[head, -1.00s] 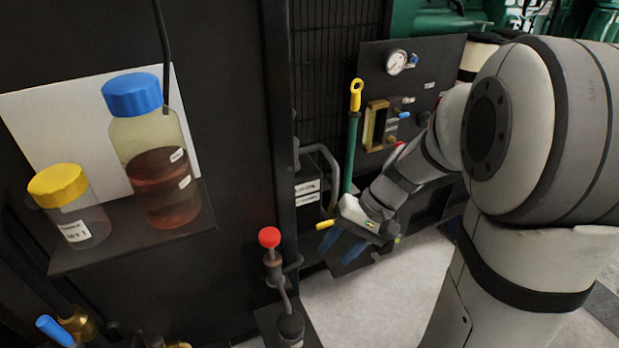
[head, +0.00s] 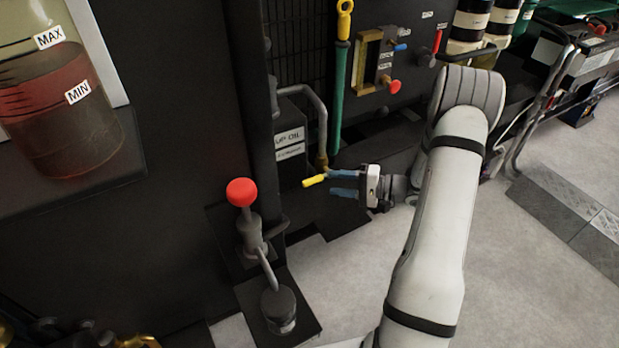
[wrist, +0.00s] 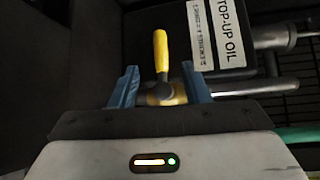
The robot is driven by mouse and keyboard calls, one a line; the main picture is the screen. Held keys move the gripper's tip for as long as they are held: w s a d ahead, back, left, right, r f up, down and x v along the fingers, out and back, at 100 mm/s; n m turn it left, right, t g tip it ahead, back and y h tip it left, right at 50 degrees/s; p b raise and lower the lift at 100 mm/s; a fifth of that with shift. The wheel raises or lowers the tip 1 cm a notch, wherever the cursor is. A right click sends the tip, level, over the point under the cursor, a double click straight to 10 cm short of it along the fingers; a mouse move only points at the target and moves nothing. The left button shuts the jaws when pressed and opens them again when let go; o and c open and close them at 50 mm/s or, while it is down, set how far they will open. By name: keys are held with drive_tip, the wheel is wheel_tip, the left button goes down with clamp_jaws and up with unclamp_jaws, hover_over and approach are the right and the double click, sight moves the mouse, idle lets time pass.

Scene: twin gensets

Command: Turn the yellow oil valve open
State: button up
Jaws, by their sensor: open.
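The yellow oil valve handle (head: 314,180) is a short lever at the foot of a grey pipe, below the black "TOP-UP OIL" box (head: 289,140). In the wrist view the yellow handle (wrist: 160,49) points up the picture, and its dark hub sits low between the blue fingers. My gripper (head: 334,182) is at the handle from the right in the head view. Its jaws (wrist: 160,72) are open, one finger on each side of the lever, with visible gaps. The handle's outer end sticks out past the fingertips. The lower part of the valve is partly hidden.
A red-knobbed hand pump (head: 241,193) stands left of my gripper. A green dipstick tube (head: 339,95) rises behind the valve. A panel with small coloured valves (head: 387,62) is above. Pale floor (head: 500,270) is clear at the right.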

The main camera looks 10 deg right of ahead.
sight(319, 181)
drive_tip(key=b+x, duration=0.1)
drive_tip(key=x, duration=0.6)
drive_tip(key=shift+w+a, duration=0.2)
drive_tip(key=shift+a, duration=0.1)
drive_tip(key=shift+c, duration=0.2)
clamp_jaws()
